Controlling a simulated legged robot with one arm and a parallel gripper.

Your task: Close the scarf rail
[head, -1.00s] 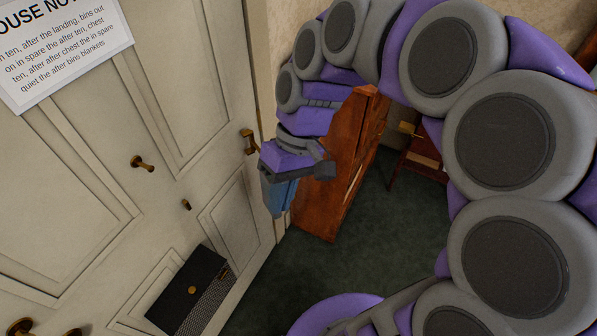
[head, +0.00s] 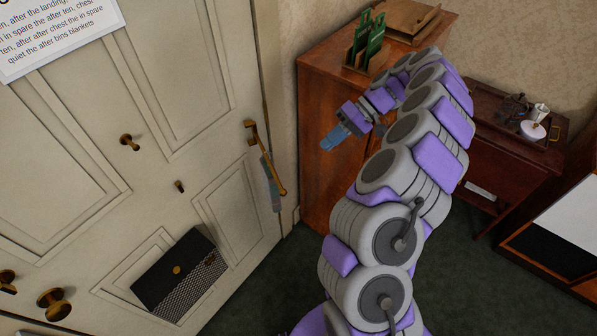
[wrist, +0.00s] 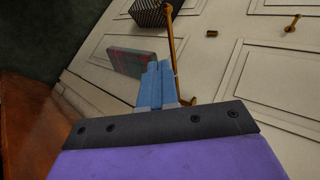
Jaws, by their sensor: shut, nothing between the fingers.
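The scarf rail is a brass bar (head: 265,158) on the right part of the cream door. It runs down to the right, and a blue-grey scarf (head: 271,184) hangs at its lower part. In the wrist view the bar (wrist: 172,52) runs upward past my fingertips, with the grey, red-striped scarf (wrist: 138,64) to its left. I cannot tell how far the bar stands off the door. My gripper (head: 328,145) is shut and empty, right of the rail and apart from it, in front of the wooden cabinet. It also shows in the wrist view (wrist: 160,68).
The door (head: 150,110) carries brass knobs and a black letter box (head: 180,275). A wooden cabinet (head: 320,110) with a green rack (head: 366,42) on top stands right of the door. A side table (head: 515,150) holds a tray. Dark green floor (head: 270,290) lies open below.

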